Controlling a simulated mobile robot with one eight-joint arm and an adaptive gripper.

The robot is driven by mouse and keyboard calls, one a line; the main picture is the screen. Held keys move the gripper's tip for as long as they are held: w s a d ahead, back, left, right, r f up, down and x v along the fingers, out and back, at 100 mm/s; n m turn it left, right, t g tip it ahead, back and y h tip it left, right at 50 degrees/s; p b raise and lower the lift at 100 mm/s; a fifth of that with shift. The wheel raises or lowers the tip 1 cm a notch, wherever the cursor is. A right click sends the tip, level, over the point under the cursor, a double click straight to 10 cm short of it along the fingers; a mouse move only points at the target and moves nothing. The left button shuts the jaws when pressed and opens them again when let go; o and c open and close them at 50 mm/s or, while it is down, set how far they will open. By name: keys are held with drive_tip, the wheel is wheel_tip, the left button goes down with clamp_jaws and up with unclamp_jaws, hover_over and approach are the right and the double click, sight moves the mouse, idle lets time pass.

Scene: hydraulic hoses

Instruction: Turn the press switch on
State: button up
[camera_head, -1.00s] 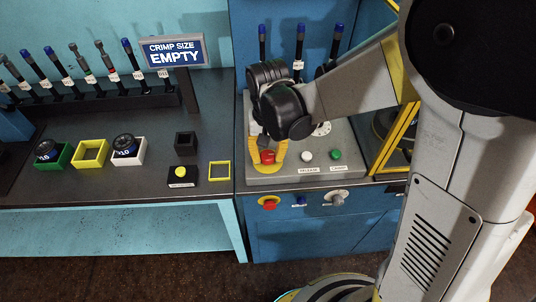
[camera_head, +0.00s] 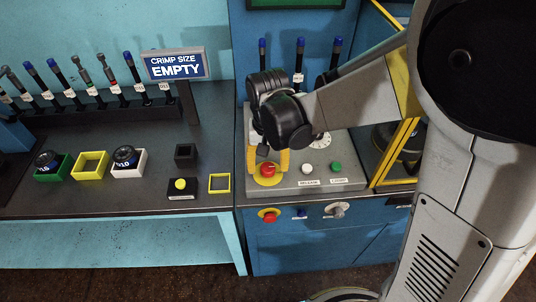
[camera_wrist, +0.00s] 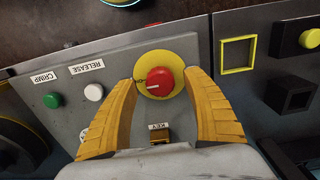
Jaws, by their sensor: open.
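The press panel (camera_head: 350,180) has a red knob (camera_head: 268,169) on a yellow round plate at its front left. In the wrist view the red knob (camera_wrist: 160,82) carries a short white mark pointing left. My gripper (camera_head: 268,160) is open over this knob, with its yellow fingers pointing down. In the wrist view the fingertips (camera_wrist: 158,79) lie either side of the knob, with gaps between. A brass-coloured part labelled KEY (camera_wrist: 159,136) lies between the fingers, nearer the palm. I cannot tell whether the fingers touch the panel.
A white RELEASE button (camera_head: 308,168) and a green CRIMP button (camera_head: 336,167) stand right of the knob. A red knob (camera_head: 268,216) and a grey switch (camera_head: 336,210) are on the front face below. A yellow frame guard (camera_head: 396,152) stands at right.

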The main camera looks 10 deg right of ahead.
sight(268, 168)
wheel_tip(268, 168, up, 11)
idle(0.3)
drive_tip(key=shift+s, duration=0.1)
drive_tip(key=s+d+r+t, duration=0.2)
drive_tip(key=s+d+t, duration=0.5)
drive_tip(key=s+d, duration=0.3)
drive_tip(key=d, duration=0.3)
drive_tip(key=shift+s+d+r+n, duration=0.2)
drive_tip(key=shift+d+r+n, duration=0.1)
idle(0.7)
